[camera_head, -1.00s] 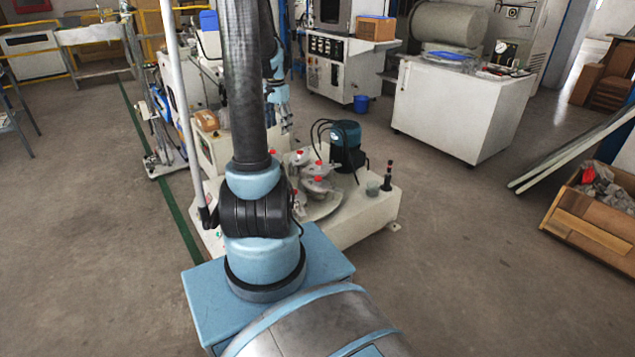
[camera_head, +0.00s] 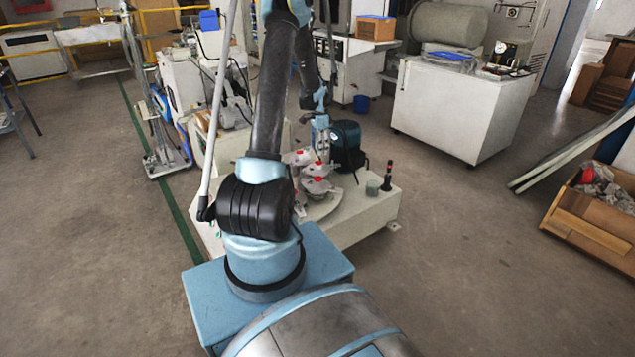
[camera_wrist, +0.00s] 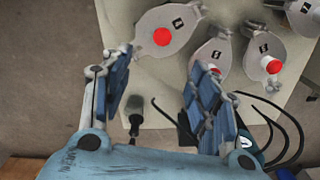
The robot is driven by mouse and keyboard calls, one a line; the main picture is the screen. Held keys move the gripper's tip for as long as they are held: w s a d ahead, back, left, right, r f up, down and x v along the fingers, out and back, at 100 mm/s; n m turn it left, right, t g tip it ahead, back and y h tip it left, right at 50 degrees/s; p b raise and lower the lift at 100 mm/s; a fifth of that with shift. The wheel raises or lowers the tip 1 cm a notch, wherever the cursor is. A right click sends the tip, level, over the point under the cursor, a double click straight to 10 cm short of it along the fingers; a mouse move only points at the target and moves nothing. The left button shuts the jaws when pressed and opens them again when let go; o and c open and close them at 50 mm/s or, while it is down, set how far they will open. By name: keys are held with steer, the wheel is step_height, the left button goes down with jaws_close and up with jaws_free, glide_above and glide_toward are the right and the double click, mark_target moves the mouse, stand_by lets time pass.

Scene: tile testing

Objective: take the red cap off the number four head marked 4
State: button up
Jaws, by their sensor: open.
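Grey lobed heads with red caps sit on a round plate on the pale machine (camera_head: 365,215). In the wrist view one head (camera_wrist: 183,40) has a black number label and a red cap (camera_wrist: 162,36), just beyond my fingertips. A second head with a label (camera_wrist: 215,54) is to its right, and a third has a red cap (camera_wrist: 273,66) on a white collar. The numbers are too small to read surely. My gripper (camera_wrist: 163,66) is open and empty, its fingers apart above the machine. In the head view my gripper (camera_head: 320,135) hangs over the heads and partly hides them.
A teal motor (camera_head: 347,146) with black hoses stands close to the right of the heads. A black post (camera_head: 388,176) and a small grey-green cup (camera_head: 372,187) are on the machine's right end. A wooden box (camera_head: 590,225) stands on the floor far right.

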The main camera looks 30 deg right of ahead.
glide_above(318, 178)
steer(key=f, duration=1.1)
steer(key=shift+s, duration=0.25)
steer(key=shift+w+a+f, duration=0.1)
steer(key=shift+f, duration=1.2)
steer(key=shift+w+f, duration=0.1)
steer(key=shift+f, duration=1.2)
steer(key=c, duration=0.8)
steer(key=shift+o, duration=0.2)
